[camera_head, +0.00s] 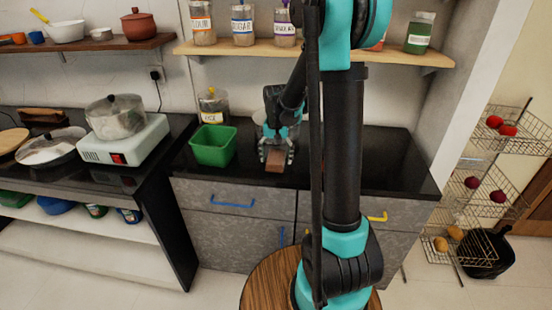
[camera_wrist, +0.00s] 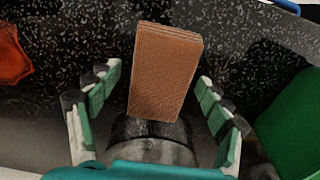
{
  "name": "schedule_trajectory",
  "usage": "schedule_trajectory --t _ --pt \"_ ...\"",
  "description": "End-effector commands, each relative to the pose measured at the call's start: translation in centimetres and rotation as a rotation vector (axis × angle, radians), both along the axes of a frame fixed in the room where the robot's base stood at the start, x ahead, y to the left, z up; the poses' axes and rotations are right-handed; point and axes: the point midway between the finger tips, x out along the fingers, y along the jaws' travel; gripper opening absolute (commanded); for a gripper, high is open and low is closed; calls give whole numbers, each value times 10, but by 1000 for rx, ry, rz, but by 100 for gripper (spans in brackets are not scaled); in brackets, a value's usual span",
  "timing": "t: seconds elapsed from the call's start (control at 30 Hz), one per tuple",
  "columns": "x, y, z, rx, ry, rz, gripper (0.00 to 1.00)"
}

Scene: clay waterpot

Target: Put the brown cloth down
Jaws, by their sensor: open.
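The brown cloth (camera_head: 275,159) is a small folded block on the dark countertop, near its front edge. In the wrist view the cloth (camera_wrist: 165,72) shows as a woven, layered rectangle between my spread fingers, with gaps on both sides. My gripper (camera_head: 277,153) is open over the cloth, low at the counter. Its green-padded fingers also show in the wrist view (camera_wrist: 157,86). The cloth's near end in the wrist view is cut off by a dark grey rounded part, and I cannot tell what that part is.
A green basket (camera_head: 213,146) stands left of my gripper, and a labelled jar (camera_head: 213,106) stands behind it. A white stove with a pot (camera_head: 117,118) is farther left. An orange-red object (camera_wrist: 12,58) lies at the wrist view's left edge. My arm hides some countertop.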

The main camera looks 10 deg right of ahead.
Motion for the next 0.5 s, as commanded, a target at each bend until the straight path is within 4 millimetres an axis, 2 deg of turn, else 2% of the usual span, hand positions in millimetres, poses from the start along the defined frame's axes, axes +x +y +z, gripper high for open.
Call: schedule_trajectory --t 0.17,0.5 --pt "0 0 13 0 0 0 78" --pt "0 0 77 0 0 0 78"
